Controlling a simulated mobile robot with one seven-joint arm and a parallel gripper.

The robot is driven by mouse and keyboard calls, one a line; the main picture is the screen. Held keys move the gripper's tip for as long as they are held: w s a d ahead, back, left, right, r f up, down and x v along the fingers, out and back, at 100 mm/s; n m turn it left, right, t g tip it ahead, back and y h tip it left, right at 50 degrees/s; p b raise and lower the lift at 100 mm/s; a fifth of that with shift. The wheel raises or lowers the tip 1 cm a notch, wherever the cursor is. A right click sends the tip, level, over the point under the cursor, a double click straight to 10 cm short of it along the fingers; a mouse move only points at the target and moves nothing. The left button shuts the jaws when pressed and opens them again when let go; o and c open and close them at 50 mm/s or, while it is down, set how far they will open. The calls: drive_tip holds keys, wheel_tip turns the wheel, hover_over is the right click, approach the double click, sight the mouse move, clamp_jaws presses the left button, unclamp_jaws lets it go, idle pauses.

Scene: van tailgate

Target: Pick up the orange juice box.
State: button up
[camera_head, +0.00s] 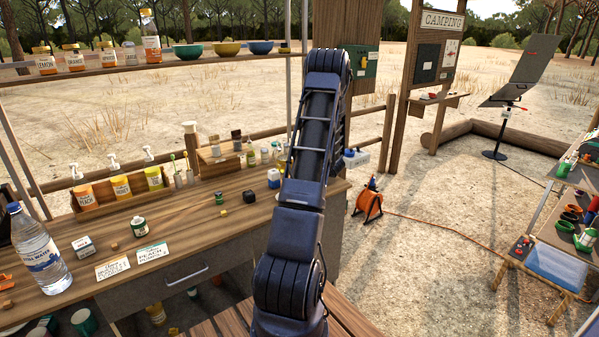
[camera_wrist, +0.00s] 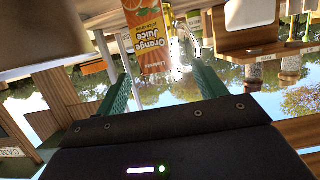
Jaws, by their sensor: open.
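The orange juice box (camera_wrist: 149,38) shows in the wrist view, orange and white with "Orange Juice" lettering. The lettering appears upside down there, and the box is cut off by the top edge. My gripper (camera_wrist: 163,82) is open in the wrist view. Its two green fingers stand apart, with the box beyond and between them. A visible gap lies between the fingers, and no contact with the box shows. In the head view my dark arm rises through the middle; I cannot make out my gripper or the juice box there.
The wooden counter (camera_head: 213,236) holds a water bottle (camera_head: 37,249), pump bottles, small jars and label cards. An upper shelf (camera_head: 105,71) carries jars and bowls (camera_head: 227,48). An orange cable reel (camera_head: 369,200) stands on the sand at right. In the wrist view, clear glassware (camera_wrist: 184,45) stands beside the box.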

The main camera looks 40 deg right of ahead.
drive_tip(key=shift+d+x, duration=0.15)
drive_tip(key=shift+x, duration=1.3)
drive_tip(key=shift+d+x, duration=0.1)
drive_tip(key=shift+x, duration=1.3)
drive_tip(key=shift+s+f, duration=0.1)
drive_tip(key=c, duration=1.2)
